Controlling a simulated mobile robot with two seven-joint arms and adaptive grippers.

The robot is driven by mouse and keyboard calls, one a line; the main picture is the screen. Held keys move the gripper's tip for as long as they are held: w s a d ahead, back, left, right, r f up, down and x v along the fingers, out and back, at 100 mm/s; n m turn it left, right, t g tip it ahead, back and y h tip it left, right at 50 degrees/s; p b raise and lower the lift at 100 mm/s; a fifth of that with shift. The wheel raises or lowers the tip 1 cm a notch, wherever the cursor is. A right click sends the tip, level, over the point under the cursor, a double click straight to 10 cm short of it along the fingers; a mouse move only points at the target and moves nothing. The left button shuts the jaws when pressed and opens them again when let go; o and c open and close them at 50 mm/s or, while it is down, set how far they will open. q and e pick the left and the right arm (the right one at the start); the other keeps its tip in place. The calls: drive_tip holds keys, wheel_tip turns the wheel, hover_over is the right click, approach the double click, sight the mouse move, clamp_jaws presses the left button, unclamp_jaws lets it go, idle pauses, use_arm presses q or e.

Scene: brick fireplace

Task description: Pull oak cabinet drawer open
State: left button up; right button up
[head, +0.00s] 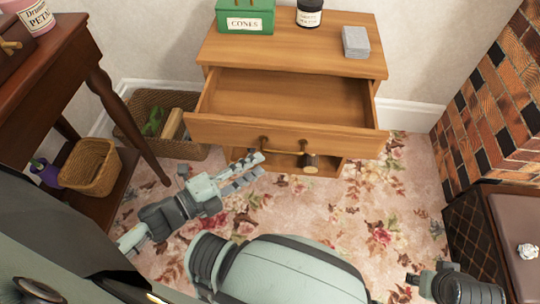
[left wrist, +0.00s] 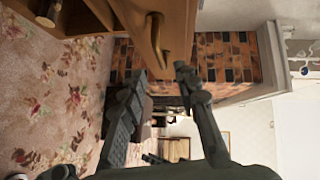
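The oak cabinet (head: 290,48) stands against the wall, and its drawer (head: 285,132) is pulled well out, with its empty inside showing. My left gripper (head: 260,164) is open and empty, low in front of the drawer's left half. In the left wrist view the handle (left wrist: 158,42) lies just beyond the spread fingertips (left wrist: 161,72), and the fingers do not close around it.
A dark wooden table (head: 75,60) stands at left, a brick fireplace (head: 490,100) at right. Floral carpet is clear in front.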

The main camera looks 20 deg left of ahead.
use_arm(q)
drive_tip(key=shift+v, duration=1.75)
